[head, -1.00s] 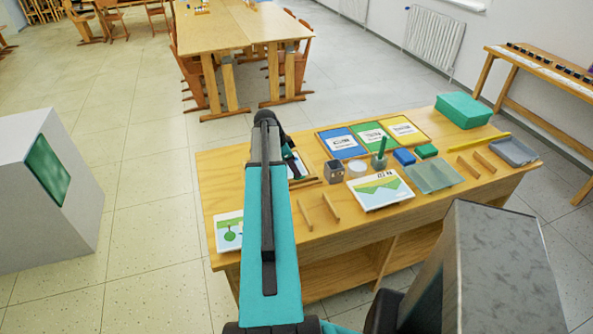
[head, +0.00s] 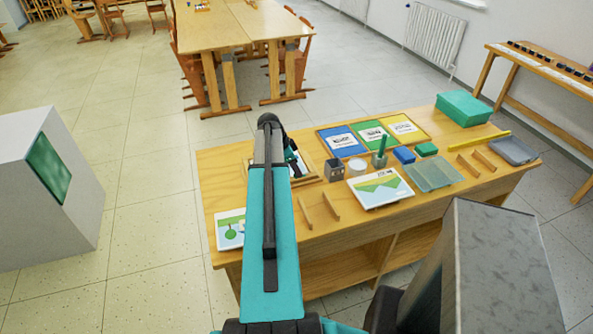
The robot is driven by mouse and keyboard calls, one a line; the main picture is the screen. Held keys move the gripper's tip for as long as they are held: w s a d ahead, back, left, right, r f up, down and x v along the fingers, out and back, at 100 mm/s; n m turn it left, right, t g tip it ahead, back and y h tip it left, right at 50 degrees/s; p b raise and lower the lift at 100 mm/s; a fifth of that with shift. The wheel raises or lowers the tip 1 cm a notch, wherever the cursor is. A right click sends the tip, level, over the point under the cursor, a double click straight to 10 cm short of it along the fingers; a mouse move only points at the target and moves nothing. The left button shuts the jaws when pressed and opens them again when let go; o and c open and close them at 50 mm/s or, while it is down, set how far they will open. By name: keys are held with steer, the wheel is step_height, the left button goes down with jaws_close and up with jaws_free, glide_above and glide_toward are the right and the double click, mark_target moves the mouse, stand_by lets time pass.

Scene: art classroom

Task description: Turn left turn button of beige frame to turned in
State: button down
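My arm reaches forward over the left part of the wooden table, and its links hide much of what lies beneath. My gripper (head: 294,164) shows only as a small dark part to the right of the arm's far end. Its fingers are too small and covered to tell open from shut. A light wooden frame (head: 312,179) lies flat on the table under the gripper, mostly hidden by the arm. It may be the beige frame. Its turn buttons cannot be made out.
On the table (head: 285,231) stand a grey sharpener-like block (head: 334,170), a white round dish (head: 357,166), a green pot (head: 379,161), a landscape picture (head: 380,189), wooden strips (head: 331,206), a clear tray (head: 433,176) and a green box (head: 463,109). A grey cabinet (head: 40,215) stands left.

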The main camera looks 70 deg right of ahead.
steer(key=shift+f+n+b, duration=0.1)
steer(key=shift+n+b, duration=0.4)
steer(key=shift+b, duration=0.05)
steer(key=n+t+h+b, duration=0.1)
steer(key=n+b, duration=0.1)
steer(key=n, duration=0.1)
steer(key=shift+s+a, duration=0.1)
steer(key=n+t+b, duration=0.1)
steer(key=n, duration=0.1)
steer(key=n+t+b, duration=0.1)
steer(key=n, duration=0.2)
steer(key=shift+h, duration=0.4)
steer(key=n+t, duration=0.1)
steer(key=n, duration=0.3)
steer(key=shift+s+t+b, duration=0.1)
steer(key=shift+t+b, duration=0.3)
steer(key=shift+n+t+y+b, duration=0.45)
steer(key=shift+n+t, duration=0.35)
steer(key=shift+n, duration=1.7)
steer(key=c, duration=2)
jaws_free()
steer(key=shift+r, duration=0.25)
